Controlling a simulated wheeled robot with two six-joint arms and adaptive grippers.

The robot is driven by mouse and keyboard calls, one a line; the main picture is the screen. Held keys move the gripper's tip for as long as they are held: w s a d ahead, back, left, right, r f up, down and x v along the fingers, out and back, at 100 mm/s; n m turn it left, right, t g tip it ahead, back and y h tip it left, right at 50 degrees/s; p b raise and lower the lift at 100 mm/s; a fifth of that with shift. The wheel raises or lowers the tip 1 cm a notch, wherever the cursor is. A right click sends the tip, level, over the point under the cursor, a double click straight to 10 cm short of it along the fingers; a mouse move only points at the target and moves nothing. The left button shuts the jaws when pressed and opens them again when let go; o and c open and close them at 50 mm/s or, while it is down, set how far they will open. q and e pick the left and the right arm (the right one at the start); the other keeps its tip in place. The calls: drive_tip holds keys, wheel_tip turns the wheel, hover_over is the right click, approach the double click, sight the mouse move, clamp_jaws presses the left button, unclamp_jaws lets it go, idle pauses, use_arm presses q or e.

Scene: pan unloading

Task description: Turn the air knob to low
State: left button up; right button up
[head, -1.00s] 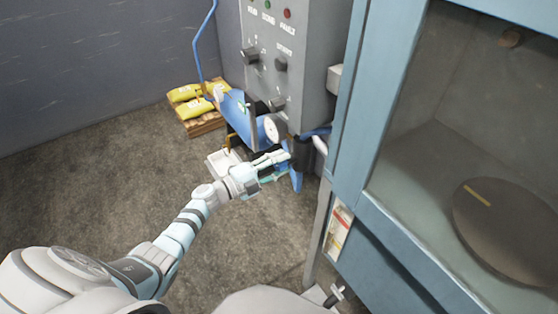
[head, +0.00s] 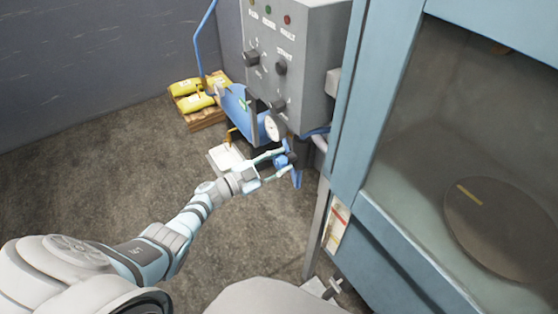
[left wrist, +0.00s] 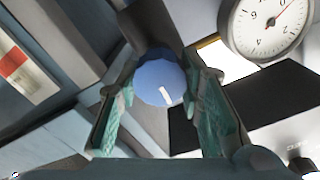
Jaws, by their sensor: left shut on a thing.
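The blue round air knob (left wrist: 158,76) with a white pointer mark sits in the middle of the left wrist view. The mark points down and slightly right there. My left gripper (left wrist: 160,88) has one finger on each side of the knob and is shut on it. In the head view, my left gripper (head: 285,160) reaches to the small blue knob below the gauge, and the fingers partly cover it. No scale around the knob is legible. My right gripper is not in view.
A white dial gauge (head: 272,128) sits just above the knob. A grey control box (head: 290,60) with dark knobs and lamps stands behind. A blue cabinet (head: 385,100) with a window is close on the right. Yellow bags (head: 195,98) lie on a pallet; floor is clear at left.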

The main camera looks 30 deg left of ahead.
use_arm(q)
drive_tip(key=shift+w+r+n, duration=0.1)
drive_tip(key=shift+r+n, duration=0.05)
drive_tip(key=shift+n, duration=0.25)
drive_tip(key=o, duration=1.2)
drive_tip(key=shift+c, duration=0.2)
drive_tip(key=v, duration=1.2)
